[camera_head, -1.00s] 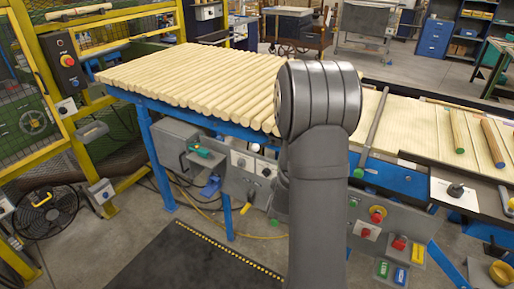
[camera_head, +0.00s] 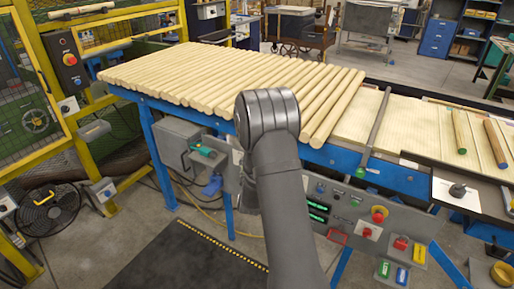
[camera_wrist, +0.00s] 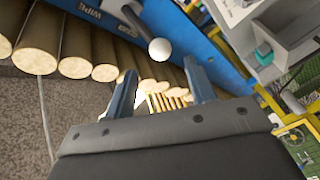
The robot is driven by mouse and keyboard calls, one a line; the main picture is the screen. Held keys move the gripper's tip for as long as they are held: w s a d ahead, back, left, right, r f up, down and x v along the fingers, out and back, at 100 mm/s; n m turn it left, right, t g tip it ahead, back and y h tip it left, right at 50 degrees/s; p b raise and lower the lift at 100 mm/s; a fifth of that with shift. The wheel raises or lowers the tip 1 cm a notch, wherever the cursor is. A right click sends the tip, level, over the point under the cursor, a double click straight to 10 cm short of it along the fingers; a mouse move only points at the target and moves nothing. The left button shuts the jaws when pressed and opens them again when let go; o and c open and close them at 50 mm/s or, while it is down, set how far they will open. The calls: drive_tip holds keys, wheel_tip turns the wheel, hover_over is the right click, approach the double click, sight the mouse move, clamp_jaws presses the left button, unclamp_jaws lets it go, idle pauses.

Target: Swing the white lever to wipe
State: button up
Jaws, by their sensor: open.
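The white lever shows in the wrist view as a white ball knob (camera_wrist: 159,49) on a dark rod. The rod comes from a blue rail (camera_wrist: 185,42) lettered WIPE near its upper left end. My gripper (camera_wrist: 159,66) is open, its two fingers apart and nothing between them. The knob appears just beyond the fingertips, roughly between them; I cannot tell whether they touch. In the head view my arm hides the gripper, and I cannot make out the lever.
Pale turned wood rods (camera_head: 220,80) lie side by side on the blue-framed table. A control panel (camera_head: 345,205) with buttons and green displays hangs below its front edge. A grey box with a green part (camera_wrist: 263,55) is near the lever. Dark mat (camera_head: 180,260) covers the floor in front.

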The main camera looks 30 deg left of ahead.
drive_tip(key=x, duration=0.8)
clamp_jaws()
